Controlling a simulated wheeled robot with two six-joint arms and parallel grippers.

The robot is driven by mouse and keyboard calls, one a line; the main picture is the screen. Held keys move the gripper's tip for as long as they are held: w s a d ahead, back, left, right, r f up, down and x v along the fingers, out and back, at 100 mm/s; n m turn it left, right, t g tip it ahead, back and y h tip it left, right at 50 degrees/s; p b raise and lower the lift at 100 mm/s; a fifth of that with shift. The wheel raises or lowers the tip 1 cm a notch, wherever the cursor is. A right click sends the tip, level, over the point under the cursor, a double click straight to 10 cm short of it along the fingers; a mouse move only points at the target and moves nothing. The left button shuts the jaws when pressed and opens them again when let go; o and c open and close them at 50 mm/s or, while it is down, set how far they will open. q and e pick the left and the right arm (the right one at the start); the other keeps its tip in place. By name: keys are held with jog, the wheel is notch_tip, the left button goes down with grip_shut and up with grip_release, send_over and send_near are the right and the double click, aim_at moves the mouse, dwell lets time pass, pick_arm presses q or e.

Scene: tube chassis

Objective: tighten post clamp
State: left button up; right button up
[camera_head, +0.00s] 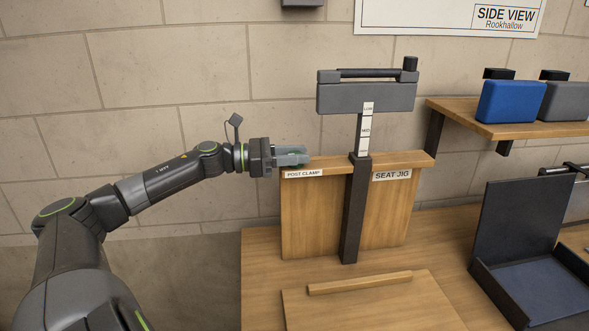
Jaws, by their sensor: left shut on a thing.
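The post clamp's label (303,174) is on the top left edge of the wooden seat jig (312,220). A dark upright post (353,215) stands in front of the jig and carries a grey seat-like block (366,97) at its top. White marked tags run down the post's upper part. My left gripper (295,157) reaches in from the left, just above the label, and is shut on a small greenish part, probably the post clamp's handle. The fingers hide most of that part. My right gripper is out of view.
A wooden shelf (520,130) at the right holds a blue block (506,102) and a grey block (566,102). A dark open box (535,290) stands at the right of the bench. A wooden board with a strip (360,283) lies in front.

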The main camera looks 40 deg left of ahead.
pick_arm(q)
jog(key=m+g+h+b, duration=0.2)
jog(key=h+b, duration=0.1)
jog(key=b, duration=0.1)
jog(key=shift+w+f+m+g+b, duration=0.1)
jog(key=shift+m+g+b, duration=0.2)
jog(key=shift+g+b, duration=0.1)
jog(key=shift+r+m+g+h+b, duration=0.2)
jog(key=shift+m+g+h+b, duration=0.15)
jog(key=shift+m+g+h, duration=0.55)
jog(key=shift+m+g, duration=0.6)
jog(key=shift+g, duration=0.6)
jog(key=shift+f+g+h, duration=0.1)
jog(key=shift+g+h, duration=0.2)
jog(key=o, duration=1)
